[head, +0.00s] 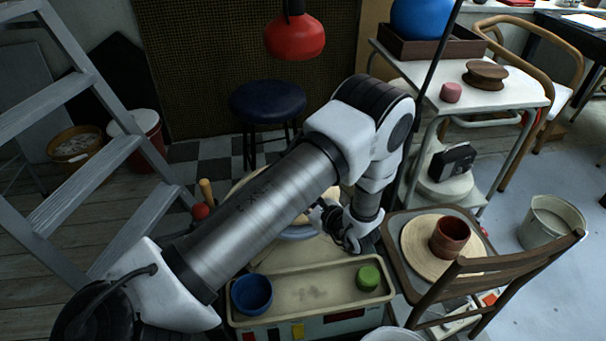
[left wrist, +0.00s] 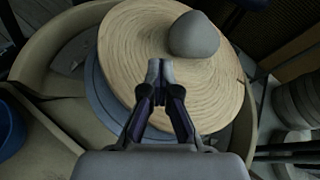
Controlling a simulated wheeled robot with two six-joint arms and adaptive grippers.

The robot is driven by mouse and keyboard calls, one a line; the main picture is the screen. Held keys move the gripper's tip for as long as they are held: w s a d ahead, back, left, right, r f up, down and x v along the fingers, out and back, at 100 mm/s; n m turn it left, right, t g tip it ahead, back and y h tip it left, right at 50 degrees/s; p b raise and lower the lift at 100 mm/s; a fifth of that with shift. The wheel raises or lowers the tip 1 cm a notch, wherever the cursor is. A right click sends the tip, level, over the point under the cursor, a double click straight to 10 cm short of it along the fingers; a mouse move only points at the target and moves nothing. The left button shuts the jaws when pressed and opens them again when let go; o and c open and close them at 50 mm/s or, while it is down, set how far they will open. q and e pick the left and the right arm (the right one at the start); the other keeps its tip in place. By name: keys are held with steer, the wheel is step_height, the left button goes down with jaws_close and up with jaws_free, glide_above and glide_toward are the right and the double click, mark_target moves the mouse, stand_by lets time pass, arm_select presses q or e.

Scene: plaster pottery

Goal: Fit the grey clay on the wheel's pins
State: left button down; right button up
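The grey clay (left wrist: 193,35) is a smooth rounded lump near the far edge of a round wooden bat (left wrist: 122,50) in the left wrist view. The bat lies over the blue-grey wheel head (left wrist: 98,88) and is off-centre from it, shifted up and right. The wheel's pins are hidden. My left gripper (left wrist: 161,68) has its fingertips together over the bat, apart from the clay, with nothing clear between them. In the head view my left gripper (head: 345,238) is at the wheel, and my arm hides the clay. My right gripper is not in view.
A chair (head: 500,265) with a brown pot (head: 449,237) stands at right. A ladder (head: 115,165) is at left, a stool (head: 268,100) behind.

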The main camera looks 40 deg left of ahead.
arm_select(q)
steer(key=shift+f, duration=1.25)
stand_by(0.8)
steer(key=c, duration=1.9)
jaws_free()
steer(key=o, duration=0.5)
steer(key=shift+s+f, duration=0.1)
steer(key=v, duration=0.7)
steer(key=shift+d+r, duration=0.2)
steer(key=shift+d, duration=0.05)
